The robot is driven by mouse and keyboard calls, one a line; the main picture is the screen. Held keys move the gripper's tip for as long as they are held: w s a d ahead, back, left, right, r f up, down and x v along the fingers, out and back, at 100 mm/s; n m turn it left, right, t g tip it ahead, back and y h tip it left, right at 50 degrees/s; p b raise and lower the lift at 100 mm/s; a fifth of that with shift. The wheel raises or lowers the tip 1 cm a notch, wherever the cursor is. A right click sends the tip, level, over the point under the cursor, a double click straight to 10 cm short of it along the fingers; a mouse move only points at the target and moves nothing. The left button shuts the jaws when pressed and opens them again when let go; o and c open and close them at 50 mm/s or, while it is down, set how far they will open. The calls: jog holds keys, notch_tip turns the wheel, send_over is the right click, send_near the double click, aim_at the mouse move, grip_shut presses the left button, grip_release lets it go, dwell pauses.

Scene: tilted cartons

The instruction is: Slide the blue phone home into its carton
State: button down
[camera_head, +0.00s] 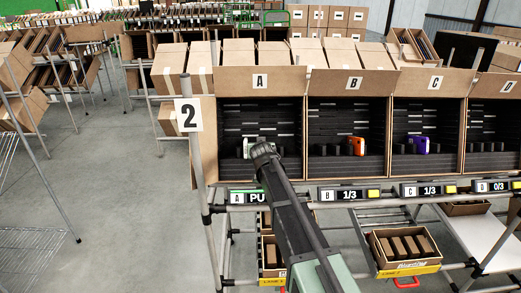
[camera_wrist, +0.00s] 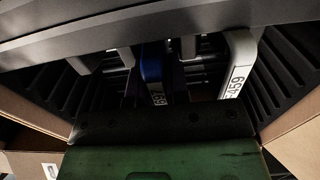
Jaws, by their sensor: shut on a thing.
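The blue phone (camera_wrist: 152,64) shows in the wrist view, upright and edge-on, with a white printed label on its edge. My gripper (camera_head: 263,151) reaches into carton A (camera_head: 222,172) and is shut on the blue phone. My gripper and arm hide the blue phone in the head view. A white phone (camera_wrist: 238,62) stands to its right in the wrist view, apart from it. Black ribbed slots line the carton. The phone's lower end is hidden, so I cannot tell how deep it sits.
Carton B (camera_head: 348,172) holds an orange phone (camera_head: 357,146), and carton C (camera_head: 428,172) holds a purple phone (camera_head: 420,145). A post with a sign "2" (camera_head: 188,115) stands left of carton A. Displays (camera_head: 347,194) run along the front rail, above lower boxes (camera_head: 405,246).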

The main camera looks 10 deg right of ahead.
jog(key=shift+w, duration=0.1)
dwell(0.3)
jog(key=c, duration=1.1)
grip_release()
jog(key=shift+c, duration=0.2)
jog(key=shift+o, duration=0.6)
jog(key=p+v, duration=0.3)
jog(key=v, duration=0.6)
jog(key=shift+p, duration=0.4)
